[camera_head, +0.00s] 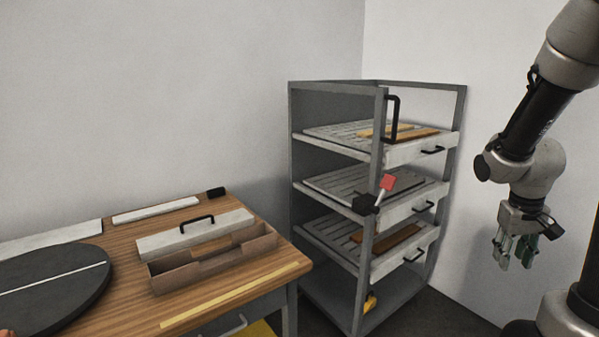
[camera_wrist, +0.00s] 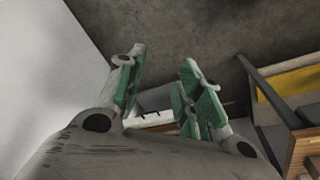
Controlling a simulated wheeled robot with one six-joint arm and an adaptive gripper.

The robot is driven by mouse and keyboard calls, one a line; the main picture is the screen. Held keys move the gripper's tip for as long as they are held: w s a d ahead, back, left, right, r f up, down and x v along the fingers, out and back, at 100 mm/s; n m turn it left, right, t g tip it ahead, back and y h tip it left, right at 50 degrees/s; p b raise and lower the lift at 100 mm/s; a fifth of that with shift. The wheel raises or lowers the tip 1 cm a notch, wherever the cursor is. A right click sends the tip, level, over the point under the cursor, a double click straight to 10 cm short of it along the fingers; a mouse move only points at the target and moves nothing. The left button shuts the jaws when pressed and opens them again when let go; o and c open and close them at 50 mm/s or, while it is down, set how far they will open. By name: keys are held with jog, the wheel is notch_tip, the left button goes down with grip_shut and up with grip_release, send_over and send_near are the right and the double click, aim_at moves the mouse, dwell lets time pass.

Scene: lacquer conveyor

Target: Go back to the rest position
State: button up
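My gripper (camera_head: 518,246) hangs at the right of the head view, fingers pointing down, to the right of the grey shelf rack and apart from it. In the wrist view my gripper (camera_wrist: 160,90) shows its green-padded fingers spread with a gap between them. Nothing is held between the fingers. My arm is folded in the upper right of the head view.
A grey rack (camera_head: 376,240) with several slatted trays stands in the corner, wooden pieces on some. A wooden table (camera_head: 120,260) at left bears a brown divided box (camera_head: 215,262), a white handled lid (camera_head: 195,233) and a dark round disc (camera_head: 50,290).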

jog(key=s+a+r+n+t+y, duration=0.1)
jog(key=s+a+r+t+y, duration=0.1)
jog(key=s+a+r, duration=1.1)
notch_tip(320, 180, up, 2)
jog(key=shift+a+r+n+t, duration=0.15)
jog(key=shift+n+t, duration=0.15)
jog(key=shift+t, duration=0.4)
